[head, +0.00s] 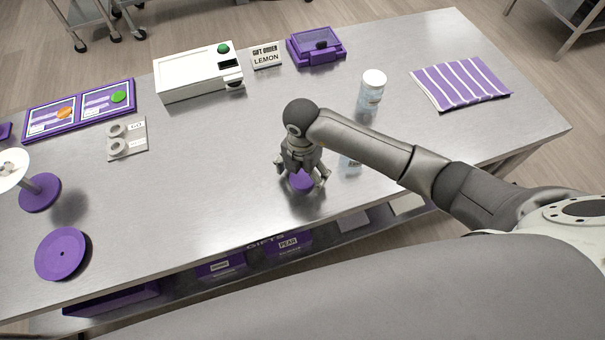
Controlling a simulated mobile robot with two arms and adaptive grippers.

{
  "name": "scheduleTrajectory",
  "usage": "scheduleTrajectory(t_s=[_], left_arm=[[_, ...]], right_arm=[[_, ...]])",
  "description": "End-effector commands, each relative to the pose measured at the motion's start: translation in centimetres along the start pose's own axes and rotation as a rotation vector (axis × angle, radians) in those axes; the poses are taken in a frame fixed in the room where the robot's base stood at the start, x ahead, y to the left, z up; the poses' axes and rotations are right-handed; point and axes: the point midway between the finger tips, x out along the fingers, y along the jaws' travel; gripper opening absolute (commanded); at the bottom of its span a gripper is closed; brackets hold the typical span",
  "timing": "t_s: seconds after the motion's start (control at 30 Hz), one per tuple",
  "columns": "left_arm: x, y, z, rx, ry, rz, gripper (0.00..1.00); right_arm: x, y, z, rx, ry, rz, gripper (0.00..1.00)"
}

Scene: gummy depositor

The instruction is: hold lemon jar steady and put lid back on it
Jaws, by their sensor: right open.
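My right gripper (302,180) points down over the table, open, with its fingers around a small purple round thing (302,181) that looks like a lid. The fingers hide part of it, and I cannot tell whether they touch it. A clear jar (349,164) stands just right of the gripper, mostly hidden behind my right forearm; its top is not visible. Another clear jar (371,97) with a white lid stands upright farther back. I cannot read a flavour on either jar. My left gripper is not in view.
At the back are a white machine (190,77), a "LEMON" gift order sign (266,57) and a purple box (316,47). A striped cloth (460,83) lies at right. A purple disc (63,253) and stand (40,192) are at left. The table's centre-left is clear.

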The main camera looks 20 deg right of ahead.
Motion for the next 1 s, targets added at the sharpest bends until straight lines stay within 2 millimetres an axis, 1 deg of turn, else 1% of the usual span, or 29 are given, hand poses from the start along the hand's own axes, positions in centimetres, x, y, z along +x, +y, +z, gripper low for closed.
scheduleTrajectory(t_s=[0.03, 0.13, 0.43, 0.7, 1.0], left_arm=[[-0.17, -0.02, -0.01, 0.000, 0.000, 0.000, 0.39], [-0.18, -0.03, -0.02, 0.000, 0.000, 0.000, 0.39], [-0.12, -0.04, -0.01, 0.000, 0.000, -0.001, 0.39], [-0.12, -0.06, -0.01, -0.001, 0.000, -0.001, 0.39], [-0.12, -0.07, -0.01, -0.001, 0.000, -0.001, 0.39]], right_arm=[[0.44, -0.08, -0.04, 0.000, 0.000, -0.003, 0.86], [0.92, -0.07, -0.02, -0.001, 0.000, -0.001, 0.86], [0.93, -0.05, 0.00, -0.001, -0.001, -0.001, 0.86], [0.90, -0.04, 0.01, -0.001, -0.001, -0.001, 0.52], [0.89, -0.04, 0.01, -0.001, -0.001, -0.001, 0.51]])
